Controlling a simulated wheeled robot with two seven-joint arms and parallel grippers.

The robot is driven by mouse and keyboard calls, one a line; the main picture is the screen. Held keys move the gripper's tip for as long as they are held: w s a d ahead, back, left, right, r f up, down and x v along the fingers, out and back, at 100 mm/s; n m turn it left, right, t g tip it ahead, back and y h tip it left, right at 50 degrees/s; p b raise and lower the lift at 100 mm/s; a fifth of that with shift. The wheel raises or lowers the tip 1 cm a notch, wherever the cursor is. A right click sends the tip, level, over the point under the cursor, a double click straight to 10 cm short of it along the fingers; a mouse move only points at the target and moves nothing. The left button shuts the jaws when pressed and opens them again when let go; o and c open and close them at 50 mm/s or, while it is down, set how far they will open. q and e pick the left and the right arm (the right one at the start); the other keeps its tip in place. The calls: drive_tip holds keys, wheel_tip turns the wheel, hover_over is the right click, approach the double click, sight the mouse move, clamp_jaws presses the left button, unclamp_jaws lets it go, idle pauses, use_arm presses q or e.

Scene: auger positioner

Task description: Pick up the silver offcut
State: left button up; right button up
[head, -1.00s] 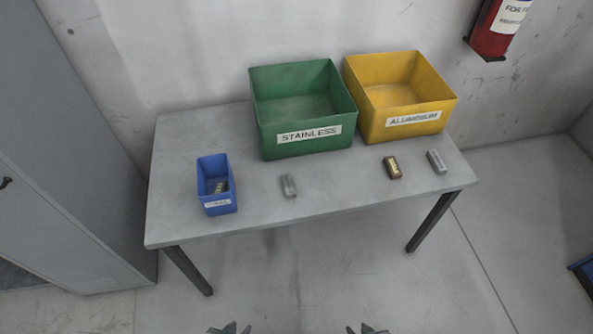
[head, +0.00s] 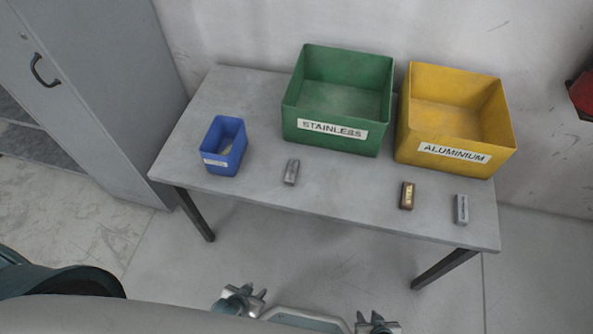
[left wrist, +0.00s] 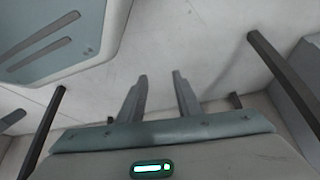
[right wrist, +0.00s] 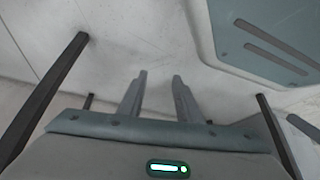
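Two grey metal offcuts lie on the table. One silver-grey block (head: 291,172) is left of centre, in front of the green bin; the other (head: 461,209) is near the right end. I cannot tell from their colour alone which is the silver one. A brown-gold block (head: 407,195) lies just left of the right-hand grey one. My left gripper (head: 243,294) and right gripper (head: 370,319) are both off the table, low in the head view. The wrist views show the left fingers (left wrist: 160,80) and the right fingers (right wrist: 160,80) apart with nothing between them.
The grey table (head: 250,200) also holds a green STAINLESS bin (head: 331,128), a yellow ALUMINIUM bin (head: 455,153) and a small blue bin (head: 222,163) with something inside. A grey cabinet (head: 110,90) stands at the left. The table's front strip is mostly clear.

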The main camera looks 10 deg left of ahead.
drive_tip(key=shift+a, duration=0.25)
